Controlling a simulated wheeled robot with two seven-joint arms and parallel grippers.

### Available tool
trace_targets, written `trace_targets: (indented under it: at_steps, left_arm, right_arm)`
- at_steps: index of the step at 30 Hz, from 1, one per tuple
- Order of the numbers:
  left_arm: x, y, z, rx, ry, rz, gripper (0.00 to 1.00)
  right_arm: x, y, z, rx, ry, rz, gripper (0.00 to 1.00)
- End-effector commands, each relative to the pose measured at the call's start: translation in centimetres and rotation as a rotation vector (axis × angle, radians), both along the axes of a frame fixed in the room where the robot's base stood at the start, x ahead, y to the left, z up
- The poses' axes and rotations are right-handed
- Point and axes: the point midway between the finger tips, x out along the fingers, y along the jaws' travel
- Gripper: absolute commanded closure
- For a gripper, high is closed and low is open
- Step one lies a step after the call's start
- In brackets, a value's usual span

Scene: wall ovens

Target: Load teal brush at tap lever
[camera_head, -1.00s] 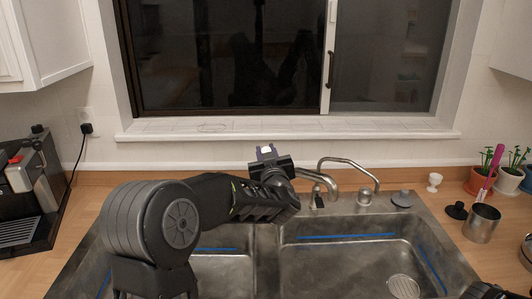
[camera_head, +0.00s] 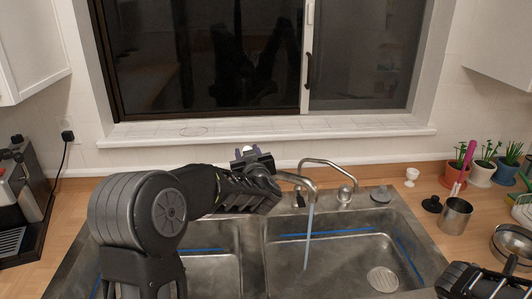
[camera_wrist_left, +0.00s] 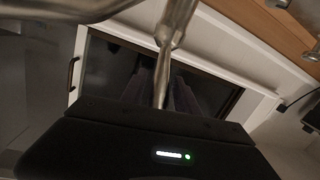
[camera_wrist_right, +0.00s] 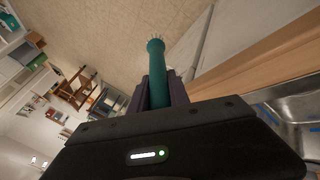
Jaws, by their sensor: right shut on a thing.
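The tap (camera_head: 300,180) stands at the back of the sink, and a stream of water (camera_head: 309,235) falls from its spout into the right basin. My left gripper (camera_head: 250,155) is beside the tap on its left. In the left wrist view the slim metal tap lever (camera_wrist_left: 161,85) lies between its parted fingers; I cannot tell whether they touch it. My right gripper (camera_wrist_right: 160,92) is shut on the teal brush (camera_wrist_right: 156,60), whose bristled end points away from the palm. In the head view only part of my right arm shows, at the lower right; the brush is hidden there.
The two-basin sink (camera_head: 340,255) has blue strips on its walls. A second curved faucet (camera_head: 325,165) stands close by. A coffee machine (camera_head: 20,195) stands at left.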

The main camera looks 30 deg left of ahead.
Motion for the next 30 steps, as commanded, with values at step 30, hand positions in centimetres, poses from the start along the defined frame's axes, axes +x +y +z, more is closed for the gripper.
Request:
trace_targets:
  at_steps: [30]
  left_arm:
    - [-7.3,-7.1,1.2,-0.001,-0.003,-0.003,0.55]
  right_arm:
    - [0.0,0.0,-2.0,0.0,0.0,0.0,1.0]
